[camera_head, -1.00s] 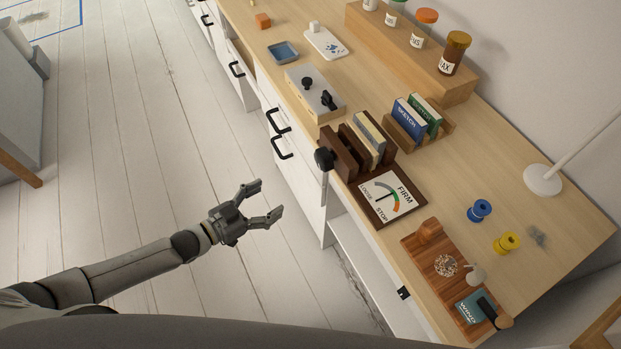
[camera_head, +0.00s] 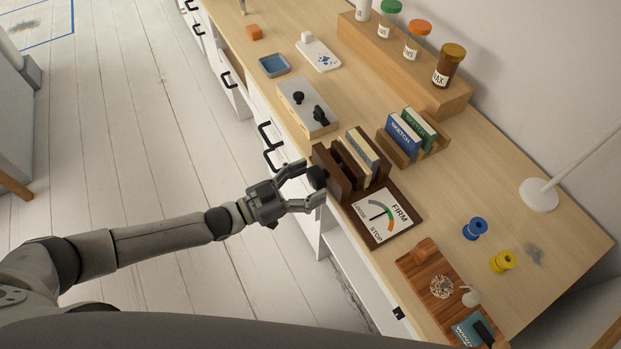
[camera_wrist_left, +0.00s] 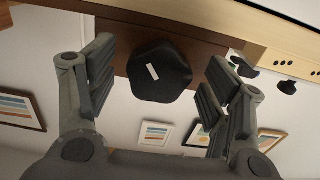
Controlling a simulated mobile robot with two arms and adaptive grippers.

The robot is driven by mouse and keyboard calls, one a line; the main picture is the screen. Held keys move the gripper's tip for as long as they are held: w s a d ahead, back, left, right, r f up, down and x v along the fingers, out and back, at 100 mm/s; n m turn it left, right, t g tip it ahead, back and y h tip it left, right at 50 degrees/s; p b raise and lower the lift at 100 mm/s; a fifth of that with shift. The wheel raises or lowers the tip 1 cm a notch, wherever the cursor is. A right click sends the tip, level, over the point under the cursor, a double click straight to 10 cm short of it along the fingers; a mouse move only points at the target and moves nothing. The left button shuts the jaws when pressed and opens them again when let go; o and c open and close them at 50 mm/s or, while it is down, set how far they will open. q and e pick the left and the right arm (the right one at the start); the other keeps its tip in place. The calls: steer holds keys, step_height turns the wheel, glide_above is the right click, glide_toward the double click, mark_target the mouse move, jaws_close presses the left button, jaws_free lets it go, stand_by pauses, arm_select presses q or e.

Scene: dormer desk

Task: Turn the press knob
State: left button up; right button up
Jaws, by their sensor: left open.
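The press knob (camera_head: 317,177) is black and sits on the front side of the dark wooden press (camera_head: 334,172). In the left wrist view the knob (camera_wrist_left: 160,72) is a lobed black disc with a white mark, facing the camera. My left gripper (camera_head: 308,184) is open, with its fingers on either side of the knob; in the left wrist view the fingers (camera_wrist_left: 160,85) show gaps to it. The press holds several book-like boards upright. A dial card (camera_head: 384,217) beside it reads LOOSE, FIRM and STOP, with its needle near the middle. My right gripper is not in view.
A grey box with black knobs (camera_head: 307,107) stands behind the press on the desk. A book rack (camera_head: 400,139), blue spool (camera_head: 475,228), yellow spool (camera_head: 503,261) and wooden board (camera_head: 420,275) lie around it. The floor left of the desk is clear.

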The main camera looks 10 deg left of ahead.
arm_select(q)
steer(key=shift+w+d, duration=0.2)
steer(key=shift+d, duration=0.1)
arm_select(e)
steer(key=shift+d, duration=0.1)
arm_select(q)
steer(key=c, duration=1)
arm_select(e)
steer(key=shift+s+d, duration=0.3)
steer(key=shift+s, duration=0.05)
